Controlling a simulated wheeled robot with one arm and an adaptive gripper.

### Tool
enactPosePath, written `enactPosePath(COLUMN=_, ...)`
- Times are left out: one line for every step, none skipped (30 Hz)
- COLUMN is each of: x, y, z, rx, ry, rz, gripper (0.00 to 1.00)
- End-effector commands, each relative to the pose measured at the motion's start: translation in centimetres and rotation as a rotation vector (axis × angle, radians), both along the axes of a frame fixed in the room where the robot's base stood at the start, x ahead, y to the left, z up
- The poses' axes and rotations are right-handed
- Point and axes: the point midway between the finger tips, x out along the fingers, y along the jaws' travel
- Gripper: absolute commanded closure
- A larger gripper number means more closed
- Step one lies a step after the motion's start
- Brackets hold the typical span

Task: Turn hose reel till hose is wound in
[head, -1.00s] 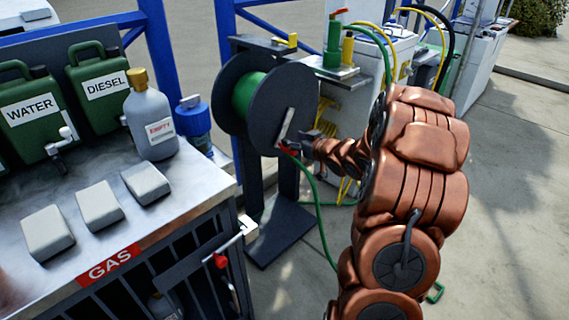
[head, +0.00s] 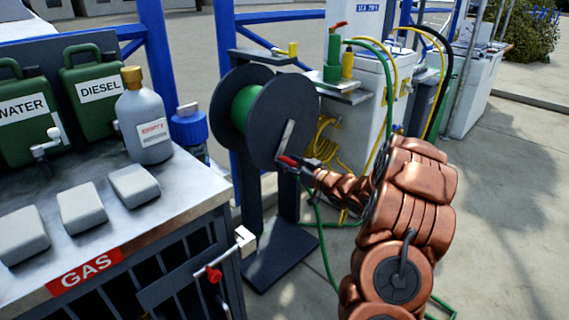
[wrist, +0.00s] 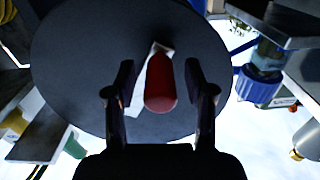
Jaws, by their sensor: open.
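The hose reel (head: 268,115) stands on a dark post, with dark round side discs and green hose (head: 243,108) on its drum. Its crank is a grey arm (head: 286,138) on the near disc with a red handle (head: 289,161) at the lower end. In the wrist view the red handle (wrist: 160,84) points toward me, between the two fingers of my gripper (wrist: 160,97). The fingers are open, with a gap on both sides of the handle. In the head view my gripper (head: 300,166) is at the handle. A green hose (head: 327,262) hangs from the reel to the ground.
A metal counter (head: 200,185) with a grey bottle (head: 147,118) and green jerrycans (head: 92,92) stands at left. A small shelf (head: 335,92) with green and yellow nozzles is behind the reel. Open concrete (head: 500,220) lies at right.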

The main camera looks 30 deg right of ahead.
Motion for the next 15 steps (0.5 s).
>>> enactPosePath(x=0.6, y=0.2, z=-0.2, rx=-0.002, ry=-0.001, rz=0.001, gripper=0.46)
enactPosePath(x=0.9, y=0.2, z=-0.2, rx=-0.002, ry=0.000, rz=0.000, gripper=0.46)
enactPosePath(x=1.2, y=0.3, z=-0.2, rx=-0.002, ry=0.001, rz=0.000, gripper=0.46)
enactPosePath(x=1.5, y=0.3, z=-0.2, rx=-0.001, ry=0.001, rz=0.000, gripper=0.46)
enactPosePath(x=1.6, y=0.4, z=-0.1, rx=0.000, ry=0.001, rz=0.000, gripper=0.46)
enactPosePath(x=1.8, y=0.4, z=-0.1, rx=0.000, ry=0.001, rz=0.000, gripper=0.46)
enactPosePath(x=2.0, y=0.5, z=-0.1, rx=0.000, ry=0.001, rz=-0.001, gripper=0.46)
enactPosePath(x=2.1, y=0.5, z=-0.1, rx=0.001, ry=0.001, rz=0.000, gripper=0.46)
enactPosePath(x=2.2, y=0.5, z=-0.1, rx=0.001, ry=0.001, rz=0.000, gripper=0.46)
enactPosePath(x=2.3, y=0.6, z=-0.1, rx=0.001, ry=0.001, rz=0.000, gripper=0.46)
enactPosePath(x=2.3, y=0.6, z=-0.1, rx=0.001, ry=0.001, rz=0.000, gripper=0.46)
enactPosePath(x=2.3, y=0.6, z=0.0, rx=0.001, ry=0.001, rz=0.000, gripper=0.46)
enactPosePath(x=2.3, y=0.6, z=0.0, rx=0.001, ry=0.001, rz=0.000, gripper=0.46)
enactPosePath(x=2.3, y=0.6, z=0.0, rx=0.001, ry=0.001, rz=0.000, gripper=0.46)
enactPosePath(x=2.3, y=0.6, z=0.0, rx=0.001, ry=0.001, rz=-0.001, gripper=0.46)
